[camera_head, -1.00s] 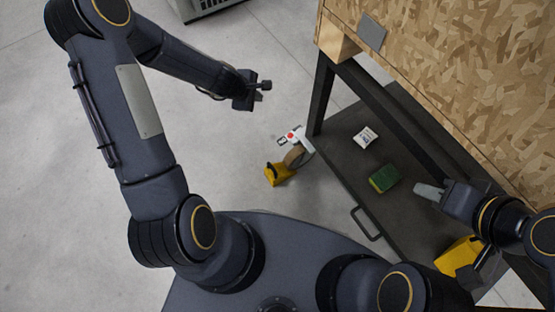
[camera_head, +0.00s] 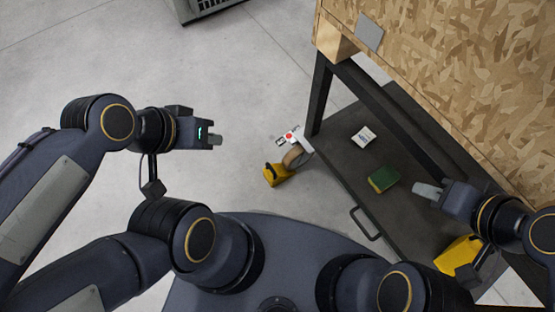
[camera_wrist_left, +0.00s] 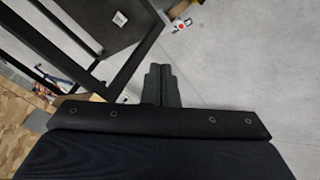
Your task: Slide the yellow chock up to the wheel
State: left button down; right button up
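The yellow chock (camera_head: 277,174) sits on the floor left of the table in the head view. The tan wheel (camera_head: 295,157) is just up and right of it, under a white bracket with a red dot (camera_head: 290,136). I cannot tell whether chock and wheel touch. My left gripper (camera_head: 217,140) is above the floor, up and left of the chock, apart from it. In the left wrist view its fingers (camera_wrist_left: 162,84) lie together, empty; the red-dotted bracket shows there at the top, the chock does not. My right gripper (camera_head: 427,190) is over the table's shelf, looks shut and empty.
The dark shelf (camera_head: 345,185) with a handle (camera_head: 366,224) holds a white card (camera_head: 363,138) and a green-and-yellow block (camera_head: 383,179). A dark leg (camera_head: 320,95) stands behind the wheel. A yellow object (camera_head: 459,254) is near my right arm. Floor left of the chock is clear.

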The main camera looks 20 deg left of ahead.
aim_at(280, 168)
jog(key=z, duration=1.8)
jog(key=k+j, duration=0.9)
jog(key=j, duration=0.15)
